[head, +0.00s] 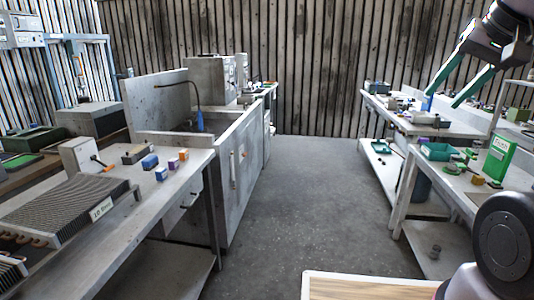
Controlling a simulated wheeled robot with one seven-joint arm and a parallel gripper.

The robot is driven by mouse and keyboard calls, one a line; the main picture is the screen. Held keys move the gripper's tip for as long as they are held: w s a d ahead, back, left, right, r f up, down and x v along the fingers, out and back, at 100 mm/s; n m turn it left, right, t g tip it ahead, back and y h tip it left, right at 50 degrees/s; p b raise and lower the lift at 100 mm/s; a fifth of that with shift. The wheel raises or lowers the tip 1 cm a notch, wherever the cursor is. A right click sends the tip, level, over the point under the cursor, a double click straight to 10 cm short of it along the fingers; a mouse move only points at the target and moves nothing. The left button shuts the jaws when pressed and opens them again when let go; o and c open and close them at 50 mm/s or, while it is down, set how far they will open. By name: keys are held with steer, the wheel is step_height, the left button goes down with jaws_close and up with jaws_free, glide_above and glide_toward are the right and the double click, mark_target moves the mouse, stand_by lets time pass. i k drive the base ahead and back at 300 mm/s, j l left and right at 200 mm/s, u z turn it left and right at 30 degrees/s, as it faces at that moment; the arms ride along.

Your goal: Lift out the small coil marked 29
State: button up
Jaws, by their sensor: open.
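A dark finned coil (60,212) with copper tube ends lies on the left bench. It bears a pale label (101,210) whose text I cannot read for certain. Part of another finned coil (12,270) shows at the lower left corner, cut off by the picture edge. I cannot make out a 29 on either. My gripper (445,97) is at the upper right, with two long green fingers apart and nothing between them. It is far from both coils, across the aisle in the picture.
The left bench (150,205) also holds several small coloured boxes (160,167) and a white box (78,155). A sink cabinet (235,165) stands behind it. Cluttered tables (415,128) and a green container (497,155) are at right. The aisle floor (290,215) is clear.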

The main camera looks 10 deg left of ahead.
mark_target(131, 158)
steer(key=i+u, duration=0.2)
steer(key=i, duration=0.35)
steer(key=i+l+u, duration=0.15)
steer(key=i, duration=0.4)
steer(key=i+l+u, duration=0.2)
steer(key=i, duration=0.35)
steer(key=i+u, duration=0.3)
steer(key=u, duration=0.2)
steer(key=i+l+u, duration=0.1)
steer(key=i+u, duration=0.35)
steer(key=i+l+u, duration=0.15)
steer(key=u, duration=0.35)
steer(key=i+l+u, duration=0.25)
steer(key=u, duration=0.2)
steer(key=i+l+u, duration=0.35)
steer(key=l+u, duration=0.2)
steer(key=l, duration=0.1)
